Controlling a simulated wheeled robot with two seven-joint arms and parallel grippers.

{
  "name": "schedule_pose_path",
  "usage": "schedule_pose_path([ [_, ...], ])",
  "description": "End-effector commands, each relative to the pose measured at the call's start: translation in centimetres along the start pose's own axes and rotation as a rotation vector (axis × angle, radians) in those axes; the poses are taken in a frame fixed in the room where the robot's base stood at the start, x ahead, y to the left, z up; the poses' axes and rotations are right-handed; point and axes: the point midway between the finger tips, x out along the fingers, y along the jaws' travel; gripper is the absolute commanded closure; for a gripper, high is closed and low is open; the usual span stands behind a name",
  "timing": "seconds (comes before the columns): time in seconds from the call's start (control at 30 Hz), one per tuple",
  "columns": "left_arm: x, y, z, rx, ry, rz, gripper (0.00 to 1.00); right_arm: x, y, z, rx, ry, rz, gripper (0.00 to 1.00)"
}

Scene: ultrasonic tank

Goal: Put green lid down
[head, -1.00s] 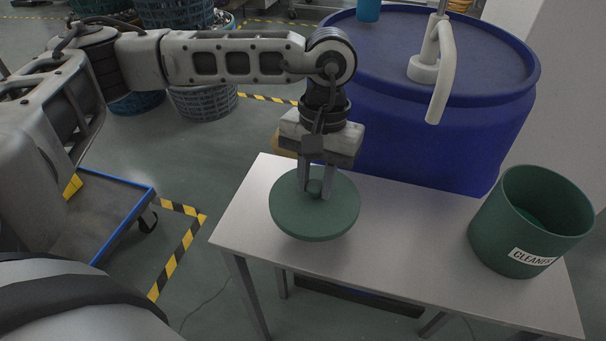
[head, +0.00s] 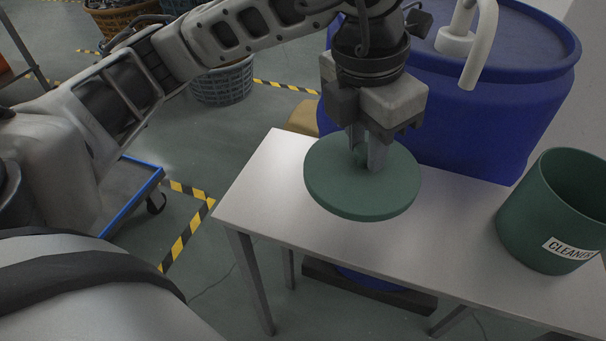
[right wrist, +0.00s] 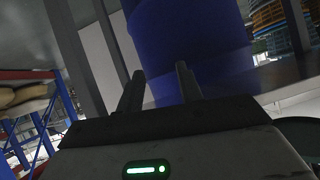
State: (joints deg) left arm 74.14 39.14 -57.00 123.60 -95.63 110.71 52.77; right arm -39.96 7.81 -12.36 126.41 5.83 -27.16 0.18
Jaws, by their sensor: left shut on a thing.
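The green lid (head: 335,193) is a round, flat disc, seen in the head view over the left part of the table (head: 262,190). My left gripper (head: 366,160) points down and is shut on the small knob at the lid's centre. The fingers mostly hide the knob. The lid looks level and appears to be held above the tabletop, though the gap is hard to judge. The green container labelled CLEANER (head: 535,225) stands upright and open-topped at the table's right end. My right gripper (right wrist: 160,85) shows in the right wrist view with its fingers apart and nothing between them.
A large blue drum (head: 480,125) with a pale tap or pump (head: 470,45) stands just behind the table. The tabletop between lid and container is clear. A blue-edged cart (head: 135,200) and a basket (head: 222,85) stand on the floor to the left.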

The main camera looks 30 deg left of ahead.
Motion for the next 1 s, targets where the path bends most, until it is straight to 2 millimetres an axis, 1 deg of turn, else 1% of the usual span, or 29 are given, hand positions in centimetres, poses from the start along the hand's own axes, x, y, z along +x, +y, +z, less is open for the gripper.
schedule_pose_path([
  [0.1,-0.2,-0.2,0.0,-0.166,-0.001,0.024,0.97,0.0,0.0,0.3,0.005,0.001,-0.003,0.64],
  [0.2,-0.4,-0.2,-0.1,-0.250,0.001,0.037,0.97,-0.1,-0.1,0.3,0.008,0.004,-0.004,0.64],
  [0.27,-0.2,0.2,-0.2,-0.278,0.002,0.040,0.97,-0.1,-0.1,0.2,0.008,0.006,-0.004,0.64],
  [0.37,0.5,1.8,-0.4,-0.297,0.005,0.042,0.97,0.0,-0.1,0.3,0.008,0.008,-0.004,0.64],
  [0.67,4.0,9.1,-1.4,-0.296,0.008,0.042,0.97,0.6,0.1,1.1,0.000,0.016,-0.002,0.64],
  [0.7,5.0,9.7,-1.6,-0.293,0.009,0.040,0.97,0.8,0.2,1.4,-0.001,0.019,-0.001,0.64],
  [0.77,6.1,10.6,-1.9,-0.291,0.010,0.041,0.97,0.9,0.2,1.3,-0.004,0.026,-0.002,0.64],
  [0.9,7.6,12.3,-2.2,-0.290,0.006,0.043,0.97,0.7,0.1,0.7,-0.006,0.038,-0.004,0.64],
  [1.0,8.2,12.8,-2.2,-0.287,0.004,0.042,0.97,0.7,0.1,0.8,-0.007,0.037,-0.005,0.64],
])
